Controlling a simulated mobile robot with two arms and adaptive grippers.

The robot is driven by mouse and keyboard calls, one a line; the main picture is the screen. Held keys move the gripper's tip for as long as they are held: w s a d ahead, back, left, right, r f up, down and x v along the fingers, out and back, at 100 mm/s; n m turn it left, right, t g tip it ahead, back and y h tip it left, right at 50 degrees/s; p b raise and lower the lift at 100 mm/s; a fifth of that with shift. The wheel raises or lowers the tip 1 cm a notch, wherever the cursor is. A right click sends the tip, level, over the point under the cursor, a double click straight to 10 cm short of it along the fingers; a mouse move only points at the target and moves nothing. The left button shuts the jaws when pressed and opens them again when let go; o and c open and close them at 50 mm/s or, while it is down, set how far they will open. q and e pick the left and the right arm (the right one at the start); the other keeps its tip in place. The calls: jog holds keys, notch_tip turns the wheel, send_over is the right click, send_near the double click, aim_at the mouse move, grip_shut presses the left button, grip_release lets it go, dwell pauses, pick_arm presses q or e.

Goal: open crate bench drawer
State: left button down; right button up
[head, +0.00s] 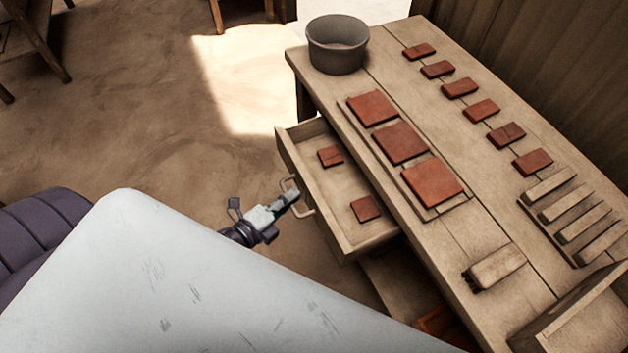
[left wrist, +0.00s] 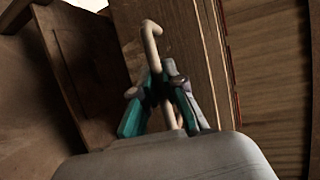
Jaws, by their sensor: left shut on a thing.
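The wooden bench (head: 455,200) has its drawer (head: 349,243) pulled out toward the left in the head view. Two small red tiles lie in it, one at the back (head: 330,156) and one nearer the front (head: 365,208). A pale bar handle (head: 304,211) is on the drawer front. My left gripper (head: 289,198) is at this handle, and in the left wrist view its teal-padded fingers (left wrist: 160,97) are shut around the handle bar (left wrist: 152,42). My right gripper is not in view.
On the bench top stand a grey bucket (head: 338,57), a board with three large red tiles (head: 400,143), a row of several small red tiles (head: 481,110), a slatted rack (head: 570,222) and a wooden block (head: 497,267). The floor left of the drawer is clear.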

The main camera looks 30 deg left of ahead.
pick_arm(q)
jog(key=s+a, duration=0.4)
jog(key=s, duration=0.1)
jog(key=shift+s+a+b, duration=0.2)
jog(key=shift+s+b, duration=0.15)
jog(key=shift+s, duration=0.05)
jog(key=c, duration=1.2)
grip_release()
jog(key=v, duration=1.2)
